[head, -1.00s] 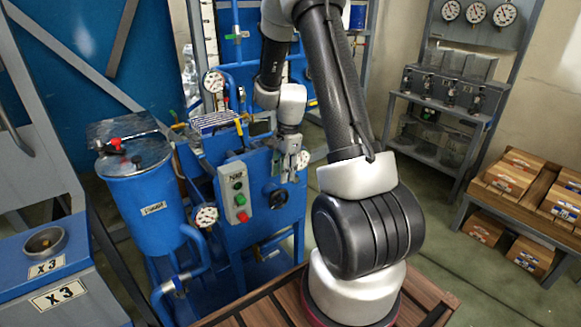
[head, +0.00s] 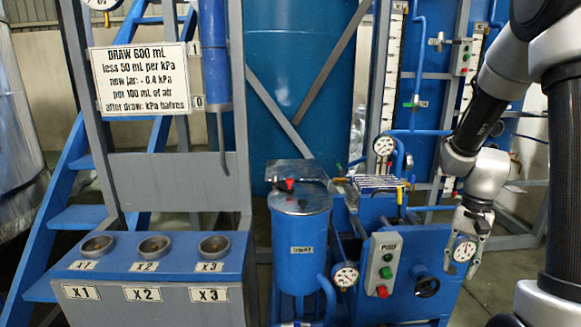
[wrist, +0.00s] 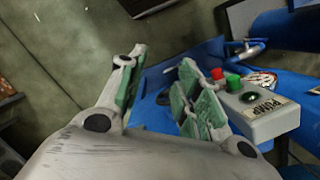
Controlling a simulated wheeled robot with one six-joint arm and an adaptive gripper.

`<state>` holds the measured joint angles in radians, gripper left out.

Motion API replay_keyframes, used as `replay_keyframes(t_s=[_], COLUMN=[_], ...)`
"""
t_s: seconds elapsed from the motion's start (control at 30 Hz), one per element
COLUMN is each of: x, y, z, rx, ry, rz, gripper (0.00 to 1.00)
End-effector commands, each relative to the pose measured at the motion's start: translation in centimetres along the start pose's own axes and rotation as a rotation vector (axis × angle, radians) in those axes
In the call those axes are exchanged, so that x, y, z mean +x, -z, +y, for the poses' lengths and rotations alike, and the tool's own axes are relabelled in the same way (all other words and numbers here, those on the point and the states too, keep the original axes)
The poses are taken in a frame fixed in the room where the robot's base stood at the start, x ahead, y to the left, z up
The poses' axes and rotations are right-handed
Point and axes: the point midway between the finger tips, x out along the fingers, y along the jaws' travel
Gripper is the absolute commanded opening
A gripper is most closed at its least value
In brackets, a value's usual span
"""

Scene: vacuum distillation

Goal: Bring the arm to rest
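My gripper (head: 472,232) hangs at the right of the head view, fingers pointing down, to the right of the blue pump unit (head: 395,225). In the wrist view my gripper (wrist: 160,72) has its two green-padded fingers spread apart, with nothing held between them. The grey pump control box (head: 382,264), with green and red buttons, is left of the gripper; it also shows beside the right finger in the wrist view (wrist: 260,115). A round gauge (head: 463,249) overlaps the fingertips in the head view; I cannot tell whether they touch. My arm runs up along the right edge.
A dark hand knob (head: 426,281) sits on the pump unit left of the gripper. A blue lidded vessel (head: 300,240) stands further left, then a blue stand (head: 150,290) with three cups marked X1 to X3. A white sign (head: 142,78) hangs above. Green floor shows at right.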

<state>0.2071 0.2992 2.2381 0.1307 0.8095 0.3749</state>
Motion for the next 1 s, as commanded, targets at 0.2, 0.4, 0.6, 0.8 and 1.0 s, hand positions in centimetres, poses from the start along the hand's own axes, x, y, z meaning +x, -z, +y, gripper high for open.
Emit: replay_keyframes(t_s=[0.2, 0.4, 0.6, 0.8, 1.0], x=[-6.4, -11.0, -13.9, -16.1, -16.4], y=[-6.3, -12.2, -16.1, -17.7, -17.9], z=[1.8, 4.0, 5.3, 5.2, 5.2], rx=[-0.321, -0.557, -0.641, -0.676, -0.682], ry=[-0.014, -0.025, 0.008, 0.054, 0.061], rz=[0.096, 0.245, 0.432, 0.559, 0.575], gripper=[0.34, 0.34, 0.34, 0.34, 0.34])
